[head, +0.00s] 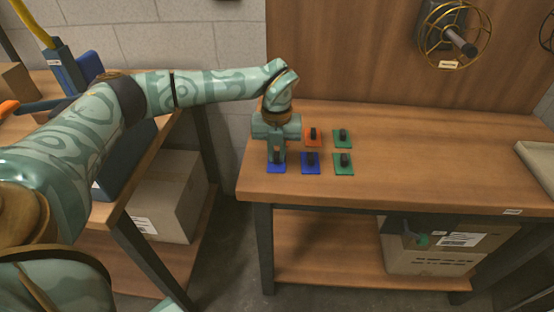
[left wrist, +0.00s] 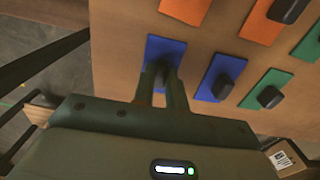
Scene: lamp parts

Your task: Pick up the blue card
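One blue card (head: 276,169) lies near the front left corner of the table, partly hidden under my left gripper (head: 277,158). In the left wrist view this blue card (left wrist: 160,46) has a dark upright handle between the fingers of my left gripper (left wrist: 165,82), which points down at it. Whether the fingers press on the handle cannot be told. A second blue card (head: 310,168) with a black handle lies just to the right; it also shows in the left wrist view (left wrist: 232,66). My right gripper is not in view.
An orange card (head: 312,142) and two green cards (head: 342,145) (head: 343,170) lie close by. Another orange card (left wrist: 185,9) shows in the left wrist view. A caged lamp (head: 450,35) is on the back panel.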

